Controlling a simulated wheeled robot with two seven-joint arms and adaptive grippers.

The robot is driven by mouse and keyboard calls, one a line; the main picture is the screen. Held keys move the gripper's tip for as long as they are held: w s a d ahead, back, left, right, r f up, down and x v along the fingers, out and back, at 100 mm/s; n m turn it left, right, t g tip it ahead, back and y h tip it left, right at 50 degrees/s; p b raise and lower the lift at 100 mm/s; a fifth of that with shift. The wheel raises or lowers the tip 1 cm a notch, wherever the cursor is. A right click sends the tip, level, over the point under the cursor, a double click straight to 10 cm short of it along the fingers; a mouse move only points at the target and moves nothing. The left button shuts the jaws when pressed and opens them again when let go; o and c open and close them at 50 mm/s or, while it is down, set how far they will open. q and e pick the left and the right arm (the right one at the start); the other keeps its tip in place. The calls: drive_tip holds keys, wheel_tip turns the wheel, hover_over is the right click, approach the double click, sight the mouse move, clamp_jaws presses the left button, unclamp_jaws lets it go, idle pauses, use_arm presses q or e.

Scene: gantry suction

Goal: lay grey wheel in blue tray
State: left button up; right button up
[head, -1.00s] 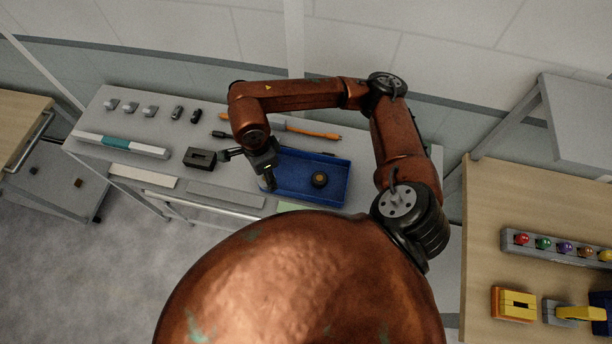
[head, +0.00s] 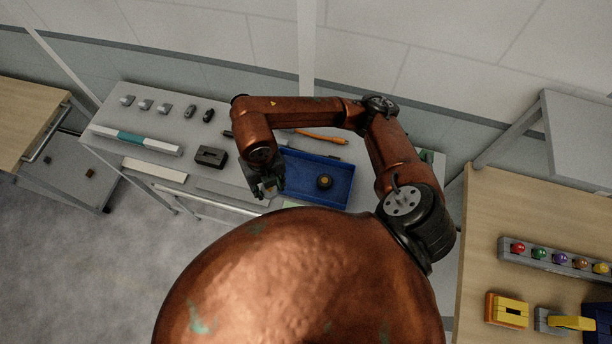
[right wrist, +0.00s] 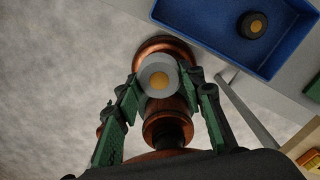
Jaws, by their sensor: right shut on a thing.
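The grey wheel (right wrist: 158,76), a light grey disc with an orange hub, is between the fingers of my right gripper in the right wrist view. My right gripper (head: 268,188) is shut on it; in the head view it is at the table's front edge, just left of the blue tray (head: 338,194), and the wheel is mostly hidden there. The tray also shows at the upper right of the right wrist view (right wrist: 213,27), apart from the held wheel. A dark wheel with an orange hub (head: 325,181) lies inside the tray. My left gripper is not in view.
A black slotted block (head: 211,156) and a white bar with a teal section (head: 130,138) are left of the tray. An orange-handled tool (head: 322,136) lies behind it. Several small parts stand at the back left. The tray's floor around the dark wheel is clear.

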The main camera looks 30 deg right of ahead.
drive_tip(key=w+d+f+p, duration=0.2)
drive_tip(key=w+d+f, duration=0.15)
drive_tip(key=d, duration=0.45)
hover_over(299, 178)
drive_tip(key=a, duration=0.1)
drive_tip(key=f, duration=0.4)
drive_tip(key=shift+s+a+p, duration=0.2)
drive_tip(key=shift+s+p, duration=0.1)
drive_tip(key=shift+s, duration=0.05)
drive_tip(key=shift+w+d+f, duration=0.2)
drive_tip(key=shift+d+f, duration=0.3)
drive_tip(key=shift+f, duration=0.25)
drive_tip(key=f+p, duration=0.1)
drive_tip(key=f, duration=0.2)
drive_tip(key=shift+d+p, duration=0.2)
drive_tip(key=shift+p, duration=0.15)
drive_tip(key=shift+f, duration=0.2)
drive_tip(key=shift+w, duration=0.1)
drive_tip(key=shift+f, duration=0.15)
drive_tip(key=o, duration=1.3)
